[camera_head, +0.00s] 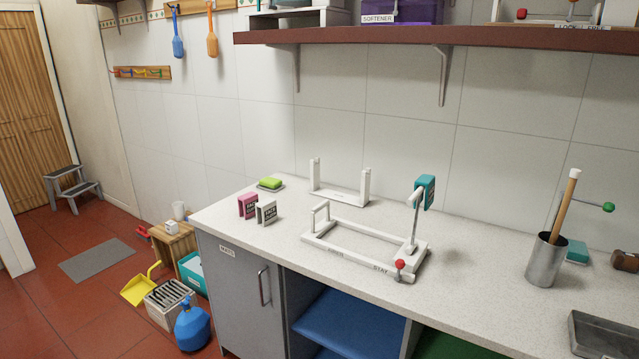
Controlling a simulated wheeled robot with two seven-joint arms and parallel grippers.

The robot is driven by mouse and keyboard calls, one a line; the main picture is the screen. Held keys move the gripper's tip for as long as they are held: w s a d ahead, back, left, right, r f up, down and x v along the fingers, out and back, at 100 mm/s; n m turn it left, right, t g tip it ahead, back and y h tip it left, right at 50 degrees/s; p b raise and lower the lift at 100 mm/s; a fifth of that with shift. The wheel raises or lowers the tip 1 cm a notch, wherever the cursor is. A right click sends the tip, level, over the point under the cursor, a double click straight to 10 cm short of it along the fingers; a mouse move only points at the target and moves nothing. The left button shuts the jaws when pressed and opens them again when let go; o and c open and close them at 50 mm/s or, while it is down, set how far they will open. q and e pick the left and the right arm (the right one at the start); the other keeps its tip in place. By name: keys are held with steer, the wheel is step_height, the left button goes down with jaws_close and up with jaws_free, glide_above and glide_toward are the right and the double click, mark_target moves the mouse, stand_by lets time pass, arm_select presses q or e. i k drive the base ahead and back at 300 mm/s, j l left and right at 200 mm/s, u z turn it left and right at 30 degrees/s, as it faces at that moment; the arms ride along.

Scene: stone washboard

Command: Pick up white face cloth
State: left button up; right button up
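I cannot make out a white face cloth for certain in the head view. A small white item (171,227) and a white cup-like item (179,210) sit on a low wooden crate on the floor, too small to identify. On the speckled counter (460,255) stands a white rectangular frame (330,256) with an upright post, a red knob and a teal block at the top. A white U-shaped holder (340,194) stands behind it. Neither of my grippers is in view.
The counter also holds a green sponge (271,183) on a dish, pink and pale small boxes (248,206), a metal cup (546,260) with a wooden stick, and a dark tray (602,335). A brown shelf (400,36) overhangs it. A blue jug (192,324) stands on the floor.

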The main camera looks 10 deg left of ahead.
mark_target(266, 210)
steer(key=i+j, duration=0.25)
steer(key=i+j+z, duration=0.1)
steer(key=i+j, duration=0.15)
steer(key=j, duration=0.25)
steer(key=i+j, duration=0.25)
steer(key=j, duration=0.1)
